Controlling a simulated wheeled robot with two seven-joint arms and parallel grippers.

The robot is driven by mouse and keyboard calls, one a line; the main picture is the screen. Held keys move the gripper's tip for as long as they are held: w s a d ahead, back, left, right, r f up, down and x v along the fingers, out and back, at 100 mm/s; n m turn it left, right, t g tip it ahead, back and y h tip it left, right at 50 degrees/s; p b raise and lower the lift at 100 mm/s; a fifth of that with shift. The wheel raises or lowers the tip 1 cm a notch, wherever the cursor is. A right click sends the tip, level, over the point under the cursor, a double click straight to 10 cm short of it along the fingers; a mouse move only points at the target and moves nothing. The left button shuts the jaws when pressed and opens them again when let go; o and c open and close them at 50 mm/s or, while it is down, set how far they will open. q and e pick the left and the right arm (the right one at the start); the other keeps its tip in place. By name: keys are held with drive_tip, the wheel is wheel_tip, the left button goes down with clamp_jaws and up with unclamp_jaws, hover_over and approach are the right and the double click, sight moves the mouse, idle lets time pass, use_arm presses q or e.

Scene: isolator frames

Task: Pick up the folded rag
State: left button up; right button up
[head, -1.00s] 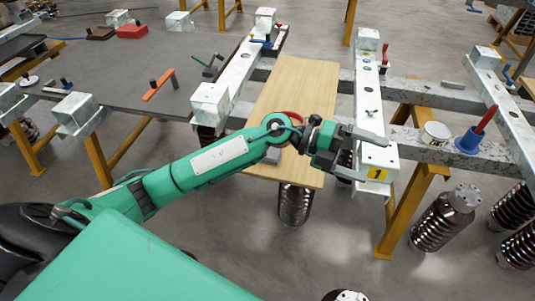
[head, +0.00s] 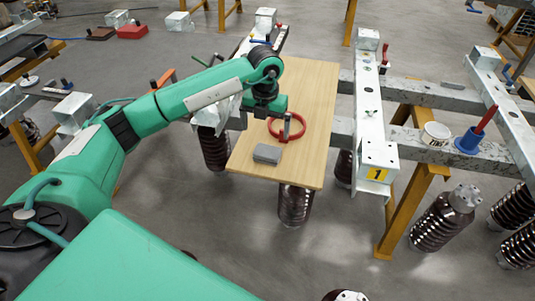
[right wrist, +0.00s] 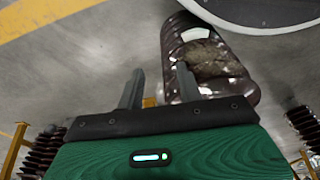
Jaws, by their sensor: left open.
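The folded rag, a small grey block-like bundle (head: 267,154), lies flat on the near left part of the wooden board (head: 312,100). My left gripper (head: 288,133) points down over the board, just beyond and to the right of the rag, at a red ring (head: 272,132). It is open and apart from the rag. I cannot tell whether its fingers touch the ring. My right gripper (right wrist: 158,80) shows only in the right wrist view. Its two fingers stand apart with nothing between them, above the floor and a brown ribbed insulator (right wrist: 215,65).
A white steel beam with a yellow "1" label (head: 377,173) stands right of the board. Beyond it are a white tub (head: 435,134) and a blue holder (head: 468,141) with a red-handled tool. The board's right half is clear.

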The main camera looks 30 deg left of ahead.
sight(268, 151)
use_arm(q)
wheel_tip(268, 151, down, 6)
drive_tip(key=shift+d+r, duration=0.1)
wheel_tip(268, 151, down, 4)
drive_tip(key=shift+w+d+f+p, duration=0.1)
drive_tip(key=shift+d+f+p, duration=0.05)
drive_tip(key=shift+f+p, duration=0.15)
drive_tip(key=shift+r, duration=0.1)
drive_tip(key=c, duration=0.9)
drive_tip(key=shift+c, duration=0.5)
use_arm(e)
drive_tip(key=shift+s+d+f, duration=0.1)
drive_tip(key=shift+s+f, duration=0.1)
drive_tip(key=shift+f, duration=0.35)
drive_tip(key=shift+s+d+f, duration=0.1)
drive_tip(key=shift+s+f, duration=0.1)
drive_tip(key=shift+f, duration=0.35)
use_arm(q)
drive_tip(key=shift+r, duration=0.1)
wheel_tip(268, 151, up, 20)
drive_tip(key=shift+b, duration=0.3)
use_arm(e)
drive_tip(key=shift+w+a+r, duration=0.1)
drive_tip(key=shift+w+r, duration=0.1)
drive_tip(key=shift+r, duration=0.3)
drive_tip(key=shift+w+a+r, duration=0.1)
drive_tip(key=shift+w+r, duration=0.1)
drive_tip(key=shift+r, duration=0.3)
